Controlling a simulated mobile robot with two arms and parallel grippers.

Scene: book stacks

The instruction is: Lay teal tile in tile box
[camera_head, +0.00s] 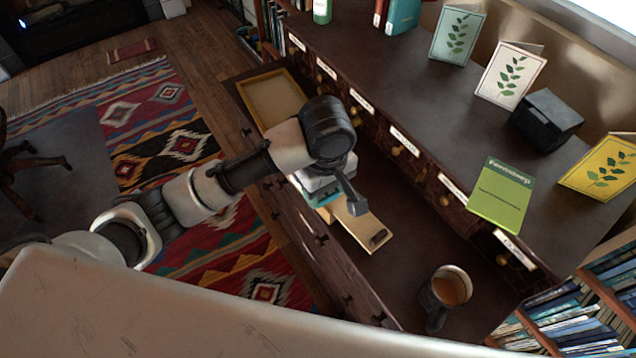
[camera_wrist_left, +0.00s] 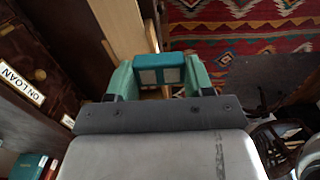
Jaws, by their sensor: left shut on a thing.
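My left gripper (camera_wrist_left: 160,80) is shut on a teal tile (camera_wrist_left: 161,68), which sits between its two pale green fingers in the left wrist view. In the head view my left gripper (camera_head: 322,200) is partly hidden by its own wrist, and only a bit of teal shows under it. It is over or beside a long light-wood piece (camera_head: 362,229) with a dark slot at its near end; I cannot tell whether the tile touches it. A shallow wooden box (camera_head: 272,97) with a cream floor lies farther back on the dark desk. My right gripper is not in view.
A mug (camera_head: 450,288) stands at the near end of the desk. A raised shelf with labelled drawers (camera_head: 403,141) runs along the right, bearing cards, a green booklet (camera_head: 502,193) and a black box (camera_head: 545,120). The desk between wood piece and mug is clear.

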